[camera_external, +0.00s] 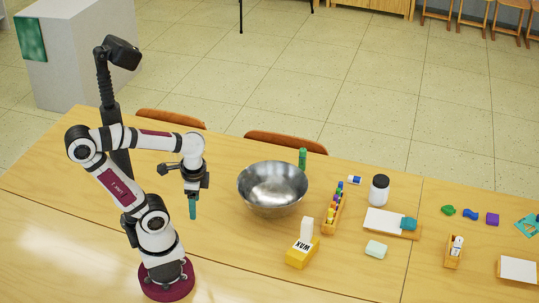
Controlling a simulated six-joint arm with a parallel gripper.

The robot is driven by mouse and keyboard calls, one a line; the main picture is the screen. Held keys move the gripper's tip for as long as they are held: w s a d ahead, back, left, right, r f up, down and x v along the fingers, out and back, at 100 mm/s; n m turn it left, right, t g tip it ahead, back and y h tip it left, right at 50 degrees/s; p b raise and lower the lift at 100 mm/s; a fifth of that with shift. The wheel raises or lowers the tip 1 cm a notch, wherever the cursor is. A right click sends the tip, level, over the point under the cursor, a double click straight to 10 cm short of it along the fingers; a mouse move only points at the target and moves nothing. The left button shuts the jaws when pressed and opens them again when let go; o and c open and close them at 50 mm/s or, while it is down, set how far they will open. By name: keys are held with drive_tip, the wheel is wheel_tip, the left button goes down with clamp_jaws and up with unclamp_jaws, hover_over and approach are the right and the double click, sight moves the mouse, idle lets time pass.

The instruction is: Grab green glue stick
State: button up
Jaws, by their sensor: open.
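A green glue stick (302,158) stands upright on the table, just behind the right rim of the metal bowl. My gripper (192,207) points down above the table, to the left of the bowl and well apart from the glue stick. Its teal fingers look narrow from this side, and the gap between them is hard to see. It is open, and I see nothing held in it.
The metal bowl (272,186) stands between my gripper and the glue stick. A wooden marker tray (335,215), a yellow box (302,253), a white jar (379,189) and a board (403,233) lie to the right. Chair backs (286,141) line the far edge.

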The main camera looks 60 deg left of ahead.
drive_tip(key=shift+o, duration=0.3)
drive_tip(key=w+d+h, duration=0.3)
drive_tip(key=w+h, duration=0.1)
drive_tip(key=w, duration=0.3)
drive_tip(key=n+t, duration=0.3)
drive_tip(key=t, duration=1)
hover_over(302, 162)
drive_tip(key=s+a, duration=0.3)
drive_tip(key=s, duration=0.4)
drive_tip(key=s+a, duration=0.2)
drive_tip(key=s, duration=0.6)
wheel_tip(302, 162, down, 10)
drive_tip(key=f, duration=0.1)
drive_tip(key=shift+h, duration=0.4)
drive_tip(key=x, duration=1.5)
drive_tip(key=shift+w+d+r, duration=0.2)
drive_tip(key=shift+d+r, duration=0.05)
drive_tip(key=shift+r, duration=0.15)
clamp_jaws()
